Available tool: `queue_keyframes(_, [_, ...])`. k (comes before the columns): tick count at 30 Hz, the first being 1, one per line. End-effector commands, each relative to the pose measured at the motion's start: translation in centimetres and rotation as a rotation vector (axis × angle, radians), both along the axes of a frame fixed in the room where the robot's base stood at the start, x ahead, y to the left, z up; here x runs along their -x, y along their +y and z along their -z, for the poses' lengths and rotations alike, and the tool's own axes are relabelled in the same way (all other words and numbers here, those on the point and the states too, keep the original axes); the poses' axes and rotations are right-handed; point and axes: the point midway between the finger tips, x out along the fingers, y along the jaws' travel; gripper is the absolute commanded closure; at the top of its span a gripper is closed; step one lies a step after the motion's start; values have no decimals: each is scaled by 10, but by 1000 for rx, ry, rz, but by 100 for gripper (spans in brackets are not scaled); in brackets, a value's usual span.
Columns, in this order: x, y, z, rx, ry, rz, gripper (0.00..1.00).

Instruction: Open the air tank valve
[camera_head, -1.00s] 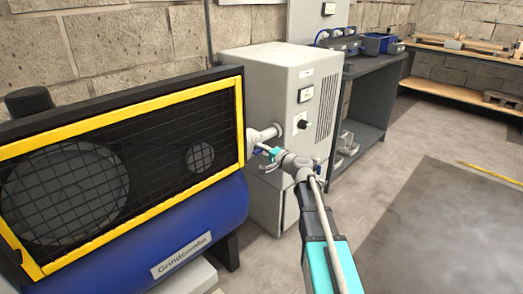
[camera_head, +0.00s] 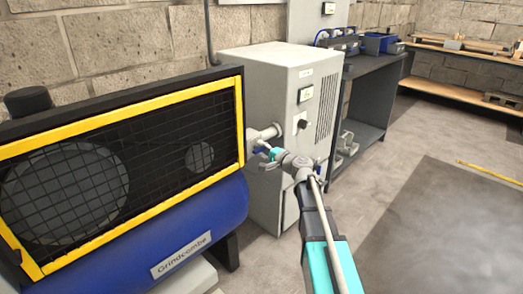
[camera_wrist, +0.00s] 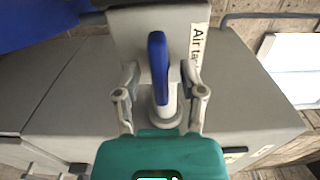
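The air tank valve shows in the wrist view as a blue lever handle (camera_wrist: 158,62) on a pale grey body, beside a white label (camera_wrist: 198,50) that reads "Air ta…", its end hidden. My gripper (camera_wrist: 160,84) is open, with one finger on each side of the lever and a visible gap to each. In the head view my gripper (camera_head: 267,153) is at the valve, at the right end of the blue tank (camera_head: 205,215). There the lever (camera_head: 259,148) is small and partly hidden by my gripper.
A black-and-yellow caged compressor guard (camera_head: 130,125) stands above the tank on the left. A grey cabinet (camera_head: 270,80) with a dial stands just behind the valve. A dark bench (camera_head: 375,80) is further back. The floor on the right is clear.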

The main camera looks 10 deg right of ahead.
Motion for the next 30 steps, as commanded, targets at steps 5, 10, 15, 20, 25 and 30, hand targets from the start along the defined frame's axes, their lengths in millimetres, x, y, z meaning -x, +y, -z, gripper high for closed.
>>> queue_keyframes(5, [0, 0, 0, 0, 0, 0, 47])
queue_keyframes(10, [2, -1, 0, 0, 0, 0, 47])
queue_keyframes(15, [11, -7, 0, 0, 0, 0, 47])
queue_keyframes(20, [27, -17, 0, 0, 0, 2, 47])
queue_keyframes(25, [49, -32, 0, 0, 0, 2, 47])
queue_keyframes(30, [72, -47, 0, 0, 0, 2, 47])
